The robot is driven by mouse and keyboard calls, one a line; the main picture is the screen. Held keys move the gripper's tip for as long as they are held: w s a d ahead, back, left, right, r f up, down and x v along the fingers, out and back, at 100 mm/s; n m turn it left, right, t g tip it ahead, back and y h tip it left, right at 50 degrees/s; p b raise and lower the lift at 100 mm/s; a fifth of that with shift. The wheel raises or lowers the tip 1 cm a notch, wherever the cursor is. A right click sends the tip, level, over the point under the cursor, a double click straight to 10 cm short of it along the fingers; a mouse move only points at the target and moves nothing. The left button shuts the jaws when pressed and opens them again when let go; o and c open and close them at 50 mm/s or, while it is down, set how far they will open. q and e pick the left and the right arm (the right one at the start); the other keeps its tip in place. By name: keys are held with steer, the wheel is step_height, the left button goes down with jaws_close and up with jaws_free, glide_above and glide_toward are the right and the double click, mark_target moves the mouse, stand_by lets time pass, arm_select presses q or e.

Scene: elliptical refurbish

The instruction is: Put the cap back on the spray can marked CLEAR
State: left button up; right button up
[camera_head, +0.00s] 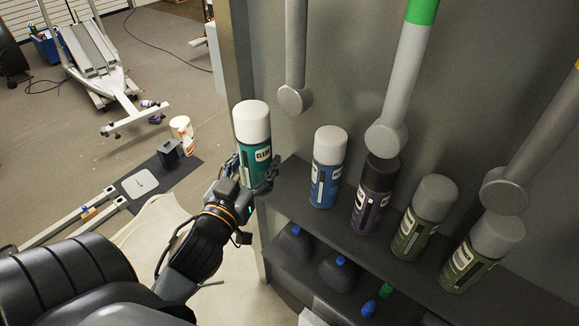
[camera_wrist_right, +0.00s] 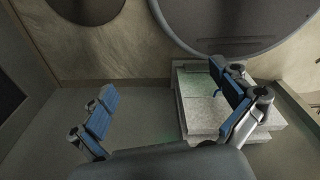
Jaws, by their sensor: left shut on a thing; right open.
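A teal spray can (camera_head: 254,150) with a label that appears to read CLEAR is held upright in the head view. A white cap (camera_head: 251,121) sits on its top. My left gripper (camera_head: 252,182) is shut on the can's lower body, beside the left end of the shelf. My gripper's fingers hide part of the can's base. My right gripper (camera_wrist_right: 165,92) is open, with nothing between its blue-padded fingers; it shows only in the right wrist view.
A blue can (camera_head: 326,172), a purple can (camera_head: 372,200) and two green cans (camera_head: 419,222) stand capped on the dark shelf (camera_head: 400,270). Grey posts hang above them. Dark jugs (camera_head: 341,272) sit below. Pale slabs (camera_wrist_right: 205,105) lie under my right gripper.

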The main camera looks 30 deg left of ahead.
arm_select(q)
steer(key=w+b, duration=0.3)
steer(key=w, duration=0.7)
steer(key=f, duration=0.4)
steer(key=d+f, duration=0.1)
steer(key=f, duration=0.1)
steer(key=shift+w+f+p, duration=0.15)
steer(key=shift+f+p, duration=0.1)
steer(key=shift+p, duration=0.05)
steer(key=shift+w+f+p, duration=0.1)
steer(key=shift+w+p, duration=0.1)
steer(key=shift+p, duration=0.1)
steer(key=shift+f, duration=0.1)
arm_select(e)
steer(key=f, duration=0.2)
steer(key=s+f, duration=0.1)
steer(key=shift+d, duration=0.35)
arm_select(q)
steer(key=shift+f, duration=0.1)
arm_select(e)
steer(key=shift+f, duration=0.1)
arm_select(q)
steer(key=o, duration=1.1)
steer(key=shift+f, duration=0.1)
steer(key=shift+o, duration=0.2)
